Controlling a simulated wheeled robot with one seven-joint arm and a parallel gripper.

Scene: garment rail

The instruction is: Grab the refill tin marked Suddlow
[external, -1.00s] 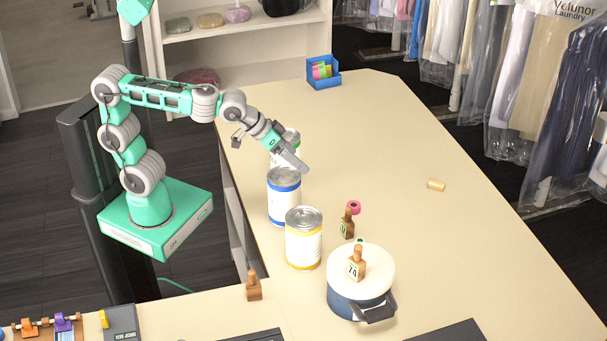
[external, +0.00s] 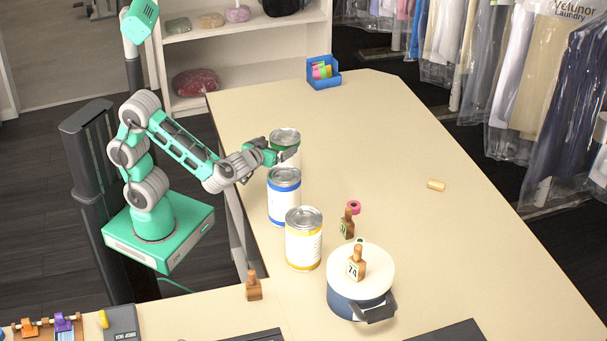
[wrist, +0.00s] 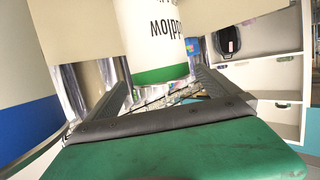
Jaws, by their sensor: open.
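The Suddlow tin (external: 288,143) is the back one of three in a row on the counter, white with a green band and a silver lid. In the wrist view its label (wrist: 165,25) reads upside down, ending in "ddlow", the start cut off. My gripper (external: 284,156) is open at this tin's upper part and hides some of it. In the wrist view the tin lies ahead between my two fingers (wrist: 165,92); I cannot tell whether they touch it.
The blue-banded tin (external: 284,203) stands close in front, also at left in the wrist view (wrist: 25,130). The yellow-banded tin (external: 303,245) is nearer still. A lidded pot (external: 345,290), wooden stamps (external: 347,224) and a blue box (external: 323,78) share the counter. Its right side is mostly clear.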

